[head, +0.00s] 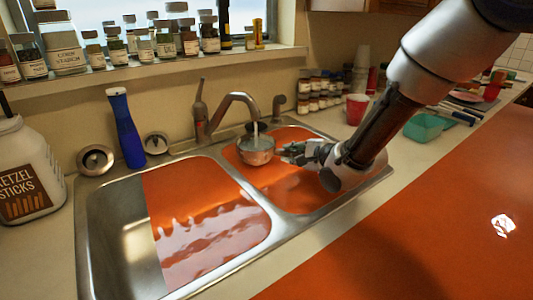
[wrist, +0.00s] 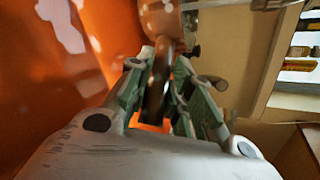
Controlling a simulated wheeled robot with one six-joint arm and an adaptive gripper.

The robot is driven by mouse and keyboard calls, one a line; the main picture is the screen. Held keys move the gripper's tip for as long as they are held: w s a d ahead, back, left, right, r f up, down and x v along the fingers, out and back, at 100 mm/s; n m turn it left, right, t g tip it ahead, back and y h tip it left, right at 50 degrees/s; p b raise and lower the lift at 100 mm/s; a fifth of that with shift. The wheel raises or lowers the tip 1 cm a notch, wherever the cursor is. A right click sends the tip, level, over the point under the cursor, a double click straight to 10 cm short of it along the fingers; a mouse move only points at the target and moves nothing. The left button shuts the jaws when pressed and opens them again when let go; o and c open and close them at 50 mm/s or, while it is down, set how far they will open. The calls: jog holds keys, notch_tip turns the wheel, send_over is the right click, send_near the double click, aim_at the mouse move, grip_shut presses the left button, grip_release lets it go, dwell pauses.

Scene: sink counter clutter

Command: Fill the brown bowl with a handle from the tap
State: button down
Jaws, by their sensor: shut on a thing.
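The brown bowl (head: 257,158) is held under the tap spout, over the right sink basin. It looks upright. A pale stream runs down from the tap (head: 238,98) into the bowl's opening; the level inside is too small to tell. My gripper (head: 284,151) reaches in from the right and is shut on the bowl's handle. In the wrist view the handle (wrist: 155,98) lies between the fingers of my gripper (wrist: 160,72), and part of the bowl (wrist: 158,18) shows at the top edge.
The steel sink (head: 100,225) has two basins with orange, shiny surfaces. A blue bottle (head: 126,130) and a pretzel jar (head: 25,175) stand left. Spice jars line the sill above. A red cup (head: 356,108) and a teal container (head: 425,127) stand right, behind my arm.

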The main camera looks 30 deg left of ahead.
jog(key=s+d, duration=0.6)
jog(key=shift+s, duration=0.15)
dwell(0.3)
jog(key=shift+d, duration=0.1)
dwell(0.4)
jog(key=shift+r, duration=0.15)
jog(key=r, duration=0.1)
jog(key=s+d+r, duration=0.1)
jog(key=r, duration=0.1)
jog(key=s+d+r, duration=0.1)
jog(key=r, duration=0.1)
jog(key=shift+s+d+f, duration=0.1)
jog(key=shift+s, duration=0.05)
dwell(0.8)
